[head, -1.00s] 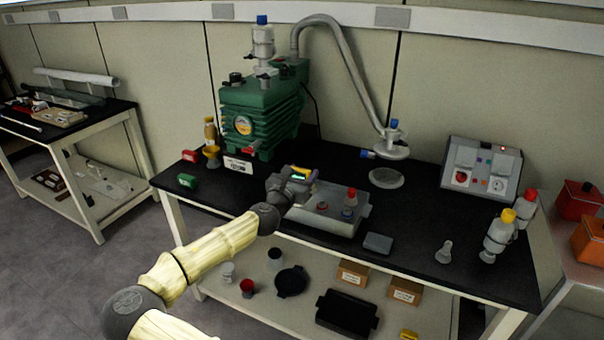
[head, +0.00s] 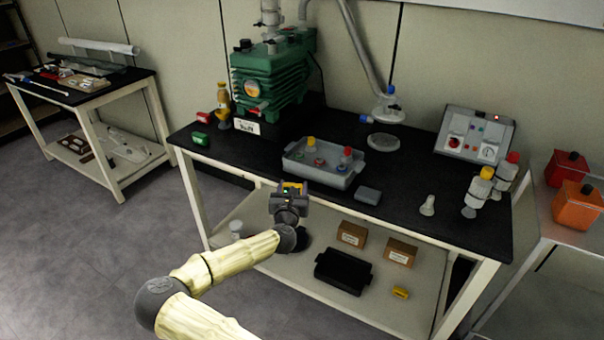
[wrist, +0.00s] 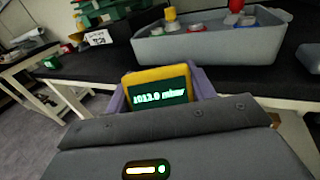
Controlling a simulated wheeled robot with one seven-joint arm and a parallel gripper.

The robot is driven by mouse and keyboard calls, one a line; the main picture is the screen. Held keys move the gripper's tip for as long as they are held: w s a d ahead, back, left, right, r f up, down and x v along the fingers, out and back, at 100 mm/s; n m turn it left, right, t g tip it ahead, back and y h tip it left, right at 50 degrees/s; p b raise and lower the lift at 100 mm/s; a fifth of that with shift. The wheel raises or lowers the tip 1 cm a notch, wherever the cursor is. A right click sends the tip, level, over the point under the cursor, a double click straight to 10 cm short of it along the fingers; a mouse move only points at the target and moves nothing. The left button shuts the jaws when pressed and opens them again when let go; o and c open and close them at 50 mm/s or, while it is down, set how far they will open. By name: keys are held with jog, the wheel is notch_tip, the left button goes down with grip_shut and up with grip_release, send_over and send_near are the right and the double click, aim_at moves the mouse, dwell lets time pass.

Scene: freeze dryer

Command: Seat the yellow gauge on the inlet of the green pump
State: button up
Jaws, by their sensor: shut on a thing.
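The yellow gauge (wrist: 160,86), with a lit display reading about 1013.0 mbar, is held between the fingers of my gripper (head: 291,188). In the head view only a little yellow of the gauge (head: 293,185) shows. My gripper is shut on it, in front of the bench's front edge and apart from the bench. The green pump (head: 268,78) stands at the back left of the black bench. Its top fittings are partly cut off by the picture's upper edge, and I cannot tell which opening is the inlet. In the wrist view part of the pump (wrist: 108,12) shows at the top.
A grey tray (head: 322,176) with several capped parts lies on the bench behind my gripper. A grey hose (head: 362,50) runs down to a flanged fitting. A bottle and small red and green items stand left of the pump. The lower shelf holds boxes and a black tray.

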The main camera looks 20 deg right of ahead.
jog(key=s+a+f+n+t+y, duration=0.1)
jog(key=s+a+f+n+y, duration=0.2)
jog(key=a+f, duration=0.3)
jog(key=s+a+f+n+t+y, duration=0.1)
jog(key=s+a+f+n+y, duration=0.2)
jog(key=f, duration=0.8)
jog(key=s+a+y, duration=0.2)
jog(key=s+a, duration=0.1)
jog(key=a, duration=0.1)
jog(key=shift+s+f+t+y, duration=0.2)
jog(key=shift+f+t+y, duration=0.1)
jog(key=shift+f+y, duration=0.1)
jog(key=shift+a, duration=0.1)
